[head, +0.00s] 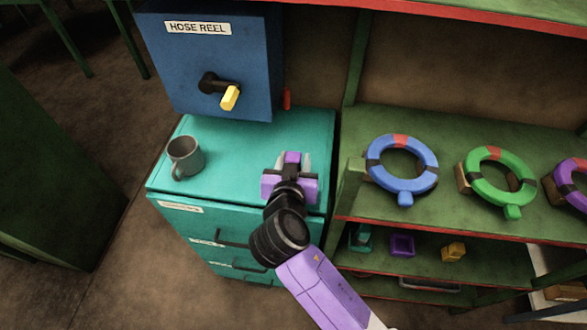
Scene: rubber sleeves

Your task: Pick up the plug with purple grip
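My gripper (293,163) is over the right part of the teal cabinet top, seen from behind along my purple arm. Its two pale fingers are apart. A small purple piece (292,157) shows between them and may be the purple grip of the plug. My gripper's own body is also purple and hides most of what lies beyond it. I cannot tell whether the fingers touch the piece. The rest of the plug is hidden.
A grey mug (185,158) stands on the left of the teal cabinet (240,150). Behind is a blue hose reel box (210,60) with a yellow-tipped handle (229,97). The green shelf (450,215) at right holds blue (428,182) and green rings (478,192).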

